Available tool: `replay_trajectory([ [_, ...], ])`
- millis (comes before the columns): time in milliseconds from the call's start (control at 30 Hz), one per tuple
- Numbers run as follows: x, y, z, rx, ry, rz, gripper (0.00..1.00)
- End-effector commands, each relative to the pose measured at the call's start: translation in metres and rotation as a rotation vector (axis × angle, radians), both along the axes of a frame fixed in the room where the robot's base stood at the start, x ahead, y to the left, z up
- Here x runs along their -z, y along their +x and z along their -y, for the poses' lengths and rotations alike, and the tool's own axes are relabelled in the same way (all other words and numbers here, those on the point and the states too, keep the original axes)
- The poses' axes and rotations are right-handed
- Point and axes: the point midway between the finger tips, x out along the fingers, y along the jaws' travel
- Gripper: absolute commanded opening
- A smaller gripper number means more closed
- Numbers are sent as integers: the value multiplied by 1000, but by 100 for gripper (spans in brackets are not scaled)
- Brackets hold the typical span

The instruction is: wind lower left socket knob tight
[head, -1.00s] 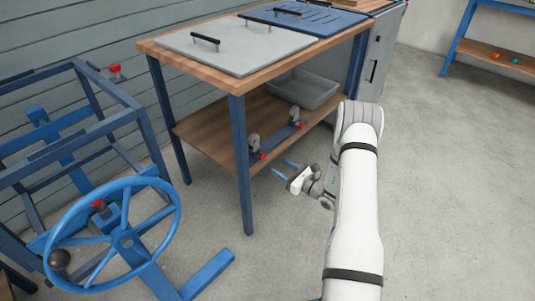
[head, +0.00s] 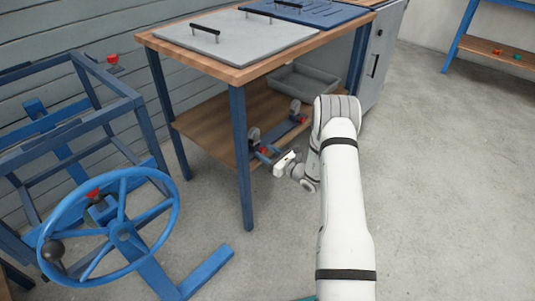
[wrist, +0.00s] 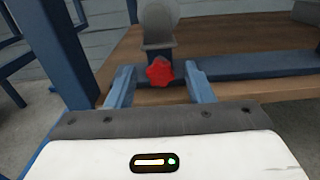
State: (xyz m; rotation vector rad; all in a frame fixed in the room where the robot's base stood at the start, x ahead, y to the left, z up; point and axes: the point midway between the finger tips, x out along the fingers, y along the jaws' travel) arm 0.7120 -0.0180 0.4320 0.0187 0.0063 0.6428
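The lower left socket knob (wrist: 159,72) is a red lobed knob below a grey round-topped bracket (wrist: 160,25) on the lower shelf's front edge. My gripper (wrist: 159,69) is open, with one blue finger on each side of the knob in the wrist view. A gap shows on both sides, and I see no contact. I cannot tell how deep the knob sits between the fingers. In the head view my gripper (head: 264,153) is at the left bracket (head: 254,137), its fingers partly covering the knob.
A second bracket with a red knob (head: 302,119) stands farther right on the blue rail. The bench's front leg (head: 241,160) is close left of my gripper. A blue handwheel (head: 122,232) and frame stand at left. The floor at right is clear.

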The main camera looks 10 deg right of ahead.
Motion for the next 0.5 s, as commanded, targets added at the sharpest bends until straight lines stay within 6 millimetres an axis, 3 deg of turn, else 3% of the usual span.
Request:
replay_trajectory([
  [500, 0, 0, 1, 2, 0, 0, 5],
])
